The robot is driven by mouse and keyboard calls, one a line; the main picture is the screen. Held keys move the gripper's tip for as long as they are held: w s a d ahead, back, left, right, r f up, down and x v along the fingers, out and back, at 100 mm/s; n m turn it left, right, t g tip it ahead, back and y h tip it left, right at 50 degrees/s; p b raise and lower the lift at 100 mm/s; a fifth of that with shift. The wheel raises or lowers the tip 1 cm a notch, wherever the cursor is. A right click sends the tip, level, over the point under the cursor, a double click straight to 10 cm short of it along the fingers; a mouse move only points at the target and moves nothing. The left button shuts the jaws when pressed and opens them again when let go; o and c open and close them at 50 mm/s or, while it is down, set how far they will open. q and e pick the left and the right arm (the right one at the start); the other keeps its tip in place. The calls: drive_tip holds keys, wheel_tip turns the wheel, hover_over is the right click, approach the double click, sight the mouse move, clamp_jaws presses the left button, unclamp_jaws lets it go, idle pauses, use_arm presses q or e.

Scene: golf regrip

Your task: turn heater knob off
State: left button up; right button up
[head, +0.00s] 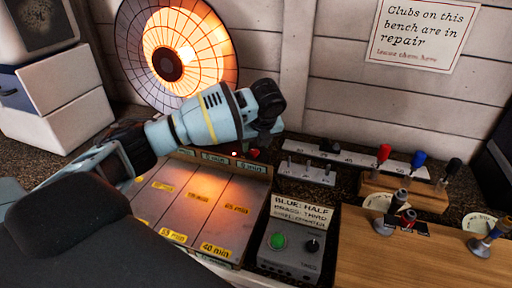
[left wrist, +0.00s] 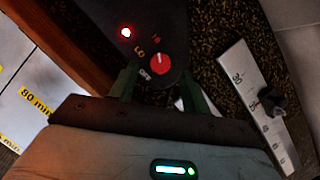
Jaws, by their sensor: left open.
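The heater (head: 168,62) glows orange at the back left in the head view. Its red knob (head: 254,154) shows just below my left gripper (head: 266,128). In the left wrist view the red knob (left wrist: 160,64) sits on a dark panel marked OFF, LO and HI. Its white mark points up, towards HI. A red lamp (left wrist: 126,32) is lit beside it. My left gripper (left wrist: 158,82) is open, with one finger at each side just below the knob. I cannot tell whether the fingers touch it. My right gripper is not in view.
A grey bench with minute-marked lanes (head: 212,212) lies below my left arm. A grey box with a green button (head: 290,250) stands in front. A ruler-like strip (left wrist: 258,108) lies right of the panel. Wooden stands with coloured tools (head: 405,192) are at the right.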

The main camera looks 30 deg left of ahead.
sight(255, 154)
use_arm(q)
drive_tip(key=shift+x, duration=1.25)
drive_tip(key=shift+c, duration=0.5)
drive_tip(key=c, duration=0.9)
